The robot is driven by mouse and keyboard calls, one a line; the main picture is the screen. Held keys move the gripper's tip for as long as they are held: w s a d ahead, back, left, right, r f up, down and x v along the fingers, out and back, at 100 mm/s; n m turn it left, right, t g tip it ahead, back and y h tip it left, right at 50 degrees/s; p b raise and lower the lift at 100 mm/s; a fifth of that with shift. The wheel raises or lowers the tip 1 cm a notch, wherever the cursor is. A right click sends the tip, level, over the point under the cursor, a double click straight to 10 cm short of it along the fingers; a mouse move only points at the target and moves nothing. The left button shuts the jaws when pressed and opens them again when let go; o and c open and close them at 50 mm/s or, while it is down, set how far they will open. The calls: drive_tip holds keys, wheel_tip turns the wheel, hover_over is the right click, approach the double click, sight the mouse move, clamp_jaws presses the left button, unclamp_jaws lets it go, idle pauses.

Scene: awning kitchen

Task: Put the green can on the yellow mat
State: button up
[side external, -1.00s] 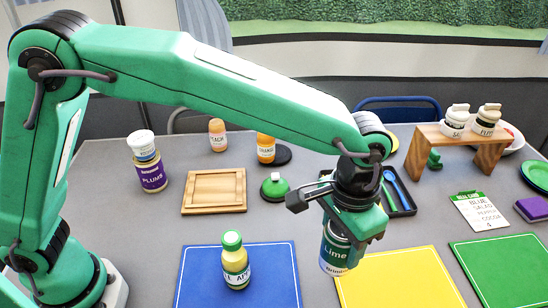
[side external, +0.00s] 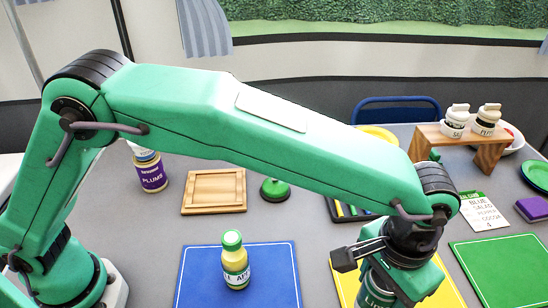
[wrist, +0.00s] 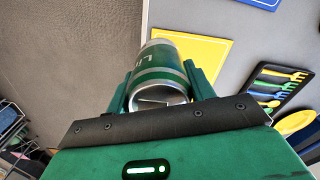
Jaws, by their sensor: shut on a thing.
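The green can (side external: 374,293), labelled Lime, is held in my gripper (side external: 388,288) at the front right of the table; its lower part is cut off by the picture edge. In the wrist view the can (wrist: 158,68) sits between the two fingers of my gripper (wrist: 156,84), which are shut on its sides. The yellow mat (side external: 440,292) lies behind and below the can in the side view, partly hidden by my gripper. The mat also shows in the wrist view (wrist: 200,50), beside the can. I cannot tell the can's height above it.
A blue mat (side external: 205,272) with a yellow bottle (side external: 236,262) on it lies to the left. A green mat (side external: 505,262) lies to the right. A cutlery tray (side external: 345,211), a white card (side external: 483,211) and a wooden stand (side external: 490,153) are behind.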

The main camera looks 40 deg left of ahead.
drive_tip(key=w+a+f, duration=0.2)
drive_tip(key=w+f, duration=0.3)
drive_tip(key=w, duration=0.4)
drive_tip(key=shift+f, duration=0.3)
drive_tip(key=shift+f, duration=0.1)
drive_tip(key=shift+f, duration=1.9)
drive_tip(key=shift+f, duration=0.15)
drive_tip(key=o, duration=1.2)
wheel_tip(320, 180, up, 12)
drive_tip(key=shift+r, duration=0.2)
